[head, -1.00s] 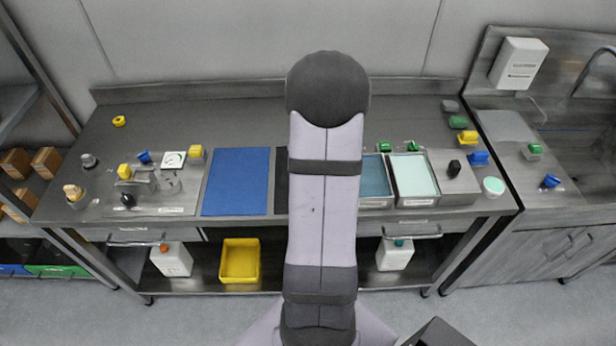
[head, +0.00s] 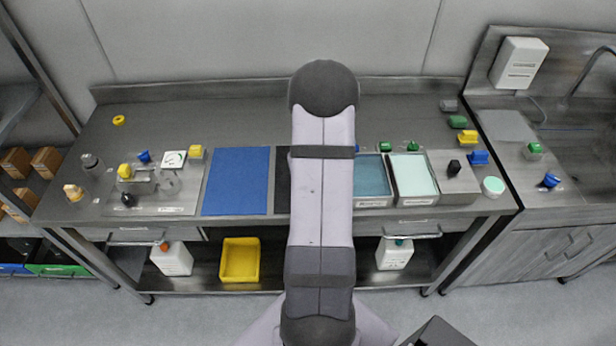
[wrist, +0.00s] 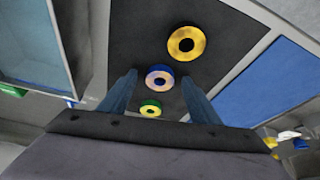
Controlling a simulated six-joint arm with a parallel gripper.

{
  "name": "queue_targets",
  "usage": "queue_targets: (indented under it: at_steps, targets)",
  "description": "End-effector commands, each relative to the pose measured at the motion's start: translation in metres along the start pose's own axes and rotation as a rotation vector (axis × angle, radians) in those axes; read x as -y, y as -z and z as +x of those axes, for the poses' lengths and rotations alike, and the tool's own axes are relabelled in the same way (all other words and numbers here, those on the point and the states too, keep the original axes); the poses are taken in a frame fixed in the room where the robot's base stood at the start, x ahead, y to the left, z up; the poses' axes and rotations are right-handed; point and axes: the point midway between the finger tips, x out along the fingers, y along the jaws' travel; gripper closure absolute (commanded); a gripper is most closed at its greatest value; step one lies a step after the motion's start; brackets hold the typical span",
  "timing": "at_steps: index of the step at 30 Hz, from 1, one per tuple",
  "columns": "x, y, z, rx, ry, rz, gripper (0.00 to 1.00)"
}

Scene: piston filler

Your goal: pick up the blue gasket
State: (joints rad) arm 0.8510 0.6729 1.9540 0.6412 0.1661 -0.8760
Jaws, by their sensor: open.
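In the wrist view, the blue gasket (wrist: 149,77), a small ring with a pale, pinkish-looking top face, lies on a dark mat (wrist: 135,35). It sits between a larger yellow ring (wrist: 173,46) and a smaller green ring (wrist: 142,109). My gripper (wrist: 159,76) is open, with one finger on each side of the blue gasket in the picture. I see no contact, and the height of the fingers above the mat is unclear. In the head view, my arm hides the gripper and the rings.
A blue mat (head: 236,181) lies left of the dark mat. Two shallow trays, one teal (head: 373,176) and one pale green (head: 413,175), stand to the right. Several small coloured parts and fixtures stand at the table's left and right ends. The table's back strip is mostly clear.

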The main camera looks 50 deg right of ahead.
Motion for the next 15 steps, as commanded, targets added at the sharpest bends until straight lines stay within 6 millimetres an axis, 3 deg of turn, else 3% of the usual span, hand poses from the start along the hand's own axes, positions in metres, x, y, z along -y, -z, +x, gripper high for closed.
queue_targets:
  at_steps: [5,10,15]
  targets:
    - [0.0001,0.0001,-0.0001,0.000,0.000,-0.001,0.45]
    - [0.0001,-0.0001,-0.0002,0.000,0.000,-0.001,0.86]
    - [0.0001,-0.0001,-0.0003,0.000,0.000,-0.001,0.87]
